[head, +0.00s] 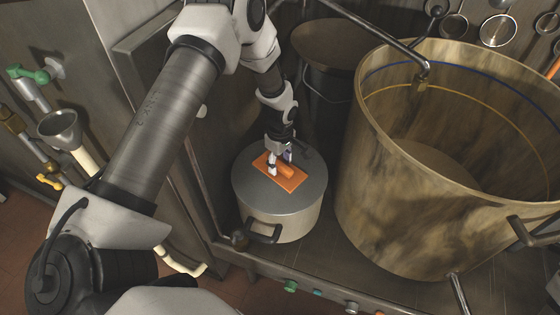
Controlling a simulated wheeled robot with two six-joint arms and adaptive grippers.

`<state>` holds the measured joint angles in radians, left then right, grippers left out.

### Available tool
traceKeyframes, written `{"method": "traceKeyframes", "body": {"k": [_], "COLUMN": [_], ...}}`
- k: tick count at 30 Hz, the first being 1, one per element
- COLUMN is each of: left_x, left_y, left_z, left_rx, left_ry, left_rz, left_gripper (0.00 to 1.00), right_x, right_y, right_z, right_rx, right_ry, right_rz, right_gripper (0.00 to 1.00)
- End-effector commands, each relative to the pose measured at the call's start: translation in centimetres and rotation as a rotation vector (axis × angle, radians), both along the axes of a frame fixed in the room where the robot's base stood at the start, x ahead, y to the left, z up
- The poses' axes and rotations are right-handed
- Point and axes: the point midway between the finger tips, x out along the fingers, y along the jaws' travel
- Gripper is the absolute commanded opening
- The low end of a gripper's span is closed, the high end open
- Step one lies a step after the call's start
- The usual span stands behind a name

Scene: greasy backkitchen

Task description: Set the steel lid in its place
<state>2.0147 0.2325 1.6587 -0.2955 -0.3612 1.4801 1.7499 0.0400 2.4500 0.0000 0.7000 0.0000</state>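The steel lid (309,187) shows as a flat grey disc on top of a steel pot (293,228). From this angle it looks level, and I see no clear gap at the rim. An orange rectangular plate (267,174) with a raised orange grip (287,172) lies on the middle of the lid. My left gripper (280,161) points down at the orange grip, its fingertips close around or beside it. I cannot tell whether the fingers press on it. My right gripper is not in view.
A large stained pot (365,175) stands close on the right, with a tap pipe (400,50) over it. A dark bucket (330,95) stands behind. The pot's black handle (263,235) faces the front edge, near several knobs (290,286). A metal panel closes off the left side.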

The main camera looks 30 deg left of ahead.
Motion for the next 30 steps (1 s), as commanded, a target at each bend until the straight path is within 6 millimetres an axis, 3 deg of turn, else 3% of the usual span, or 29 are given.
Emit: {"method": "traceKeyframes", "body": {"k": [1,2,13,30], "left_x": [0.0,0.0,0.0,0.0], "left_y": [0.0,0.0,0.0,0.0], "left_z": [0.0,0.0,0.5,7.5], "left_rx": [0.0,0.0,0.0,0.0], "left_ry": [0.001,0.001,0.0,0.001], "left_rz": [0.0,0.0,0.0,0.0], "left_gripper": [0.61,0.7,0.7,0.7], "right_x": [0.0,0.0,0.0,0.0], "right_y": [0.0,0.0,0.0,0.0], "right_z": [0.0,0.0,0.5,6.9], "right_rx": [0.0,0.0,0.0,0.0], "right_ry": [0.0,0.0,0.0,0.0], "right_rz": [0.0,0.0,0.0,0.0], "right_gripper": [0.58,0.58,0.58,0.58]}}
